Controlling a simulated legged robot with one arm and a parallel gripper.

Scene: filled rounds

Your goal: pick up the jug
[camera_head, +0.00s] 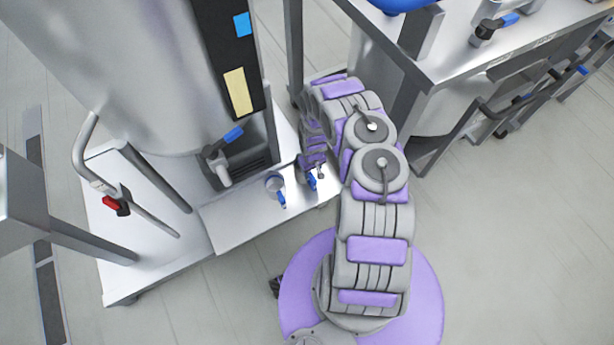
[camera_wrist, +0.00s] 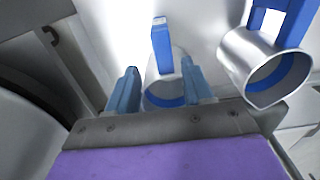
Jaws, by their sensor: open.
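In the wrist view, a small metal jug with a blue band inside (camera_wrist: 165,97) and an upright blue handle (camera_wrist: 162,47) shows between the two blue fingers of my gripper (camera_wrist: 161,88). My gripper is open, with a finger on either side of this jug; I cannot tell whether they touch it. In the head view, one jug (camera_head: 274,183) with a blue handle is on the low metal platform, left of my gripper (camera_head: 313,181). The other jug is mostly hidden there by my arm.
The metal platform (camera_head: 235,222) carries a large steel tank (camera_head: 130,70) with a valve (camera_head: 222,155) near the jugs. A pipe with a red-handled valve (camera_head: 118,204) stands at left. A steel table (camera_head: 460,60) is at upper right. The floor (camera_head: 520,240) at lower right is clear.

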